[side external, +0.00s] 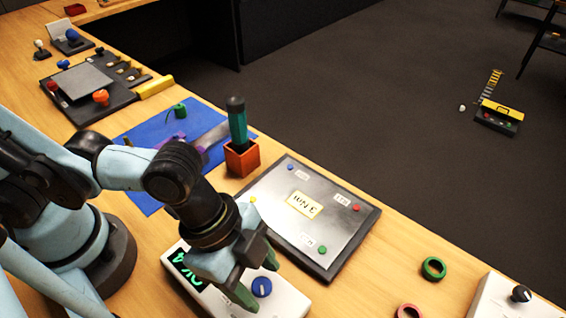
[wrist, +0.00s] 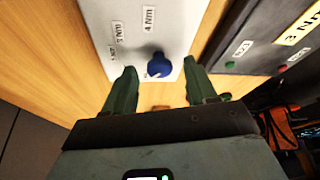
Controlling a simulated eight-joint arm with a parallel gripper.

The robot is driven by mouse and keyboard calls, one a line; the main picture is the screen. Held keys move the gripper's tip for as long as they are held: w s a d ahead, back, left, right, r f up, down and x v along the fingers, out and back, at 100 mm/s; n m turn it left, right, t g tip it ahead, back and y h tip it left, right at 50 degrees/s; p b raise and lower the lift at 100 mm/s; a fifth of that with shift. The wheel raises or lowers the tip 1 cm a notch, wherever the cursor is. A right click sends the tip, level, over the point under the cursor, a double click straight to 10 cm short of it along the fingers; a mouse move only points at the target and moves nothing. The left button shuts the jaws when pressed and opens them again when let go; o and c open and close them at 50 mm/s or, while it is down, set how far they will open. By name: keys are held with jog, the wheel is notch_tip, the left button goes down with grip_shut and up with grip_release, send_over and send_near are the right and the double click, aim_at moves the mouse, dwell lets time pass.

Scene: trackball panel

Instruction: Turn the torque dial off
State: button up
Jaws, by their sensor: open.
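The torque dial (side external: 262,287) is a blue knob with a white mark, on top of a white box (side external: 290,300) with a lit green display (side external: 186,268). In the wrist view the dial (wrist: 158,66) stands on the white face, with printed labels, one reading 4 Nm (wrist: 149,20), beyond it. My gripper (side external: 256,281) is open, its green fingers above the box near the dial. In the wrist view the gripper (wrist: 159,68) has one fingertip on each side of the dial, with visible gaps. I cannot tell whether the fingers reach down to its height.
An orange holder (side external: 241,159) with a green-handled tool stands behind. A green ring (side external: 434,268), a pink ring (side external: 408,311) and another white box with a black knob (side external: 521,293) are at right.

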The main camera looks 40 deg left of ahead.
jog(key=c, duration=1.1)
jog(key=shift+o, duration=0.2)
jog(key=shift+s+n+t+y, duration=0.1)
jog(key=shift+n+t+y, duration=0.2)
jog(key=shift+n, duration=0.75)
jog(key=shift+s+n+t+y, duration=0.1)
jog(key=shift+n+t, duration=0.3)
jog(key=shift+n, duration=0.65)
jog(key=o, duration=1.1)
jog(key=shift+c, duration=0.2)
jog(key=v, duration=0.7)
jog(key=shift+r, duration=0.2)
